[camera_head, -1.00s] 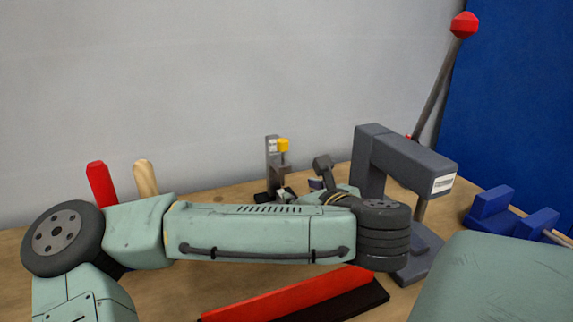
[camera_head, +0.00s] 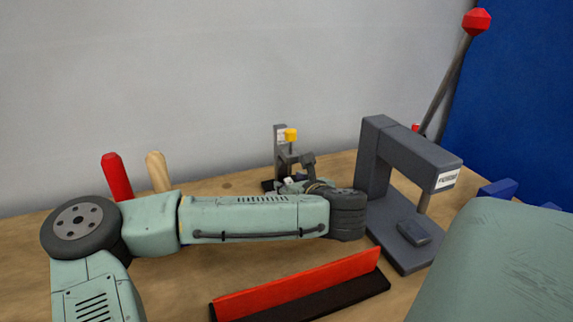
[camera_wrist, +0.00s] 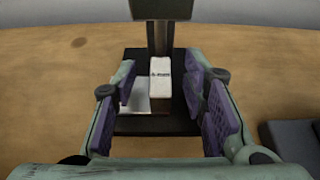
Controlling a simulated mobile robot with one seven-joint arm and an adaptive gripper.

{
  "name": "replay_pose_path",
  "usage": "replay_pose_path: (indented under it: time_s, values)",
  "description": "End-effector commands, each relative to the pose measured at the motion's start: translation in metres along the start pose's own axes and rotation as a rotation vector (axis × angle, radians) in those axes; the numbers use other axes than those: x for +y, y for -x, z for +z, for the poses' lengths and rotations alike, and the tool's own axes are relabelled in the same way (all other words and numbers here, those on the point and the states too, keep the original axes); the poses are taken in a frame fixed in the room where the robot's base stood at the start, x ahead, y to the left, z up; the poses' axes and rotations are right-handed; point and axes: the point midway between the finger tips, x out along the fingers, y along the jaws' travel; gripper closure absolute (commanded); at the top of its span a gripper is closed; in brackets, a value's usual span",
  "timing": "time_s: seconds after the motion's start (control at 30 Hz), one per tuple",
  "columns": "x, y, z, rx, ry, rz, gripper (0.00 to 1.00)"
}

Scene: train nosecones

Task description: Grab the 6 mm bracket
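A pale, L-shaped metal bracket with small dark lettering (camera_wrist: 160,82) stands on the black base (camera_wrist: 150,126) of a small stand in the wrist view. Its upright block and flat foot show; I cannot read the size on it. My gripper (camera_wrist: 162,88) is open, with its purple-padded fingers on either side of the bracket. The right finger is close to the block; I cannot tell whether it touches. In the head view the stand (camera_head: 280,147) has a yellow knob (camera_head: 291,134). My gripper (camera_head: 292,183) is in front of it, and the bracket is mostly hidden there.
A grey press (camera_head: 376,160) with a long red-knobbed lever (camera_head: 450,80) stands right of my arm. A red and black bar (camera_head: 300,285) lies in front. Red (camera_head: 117,177) and wooden (camera_head: 158,172) handles stand at left. Blue blocks (camera_head: 498,188) are at right.

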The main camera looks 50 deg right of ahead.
Motion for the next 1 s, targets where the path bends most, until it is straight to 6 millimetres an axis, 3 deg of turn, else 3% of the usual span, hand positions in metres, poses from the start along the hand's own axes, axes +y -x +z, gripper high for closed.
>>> replay_pose_path:
  time_s: [0.2,0.77,1.0]
  values:
    - [-0.0001,-0.0004,-0.0005,0.0,0.0,-0.001,0.62]
    - [-0.0003,0.0001,-0.0003,0.0,0.0,-0.001,0.99]
    - [-0.0003,0.0001,-0.0001,-0.001,0.0,-0.001,1.0]
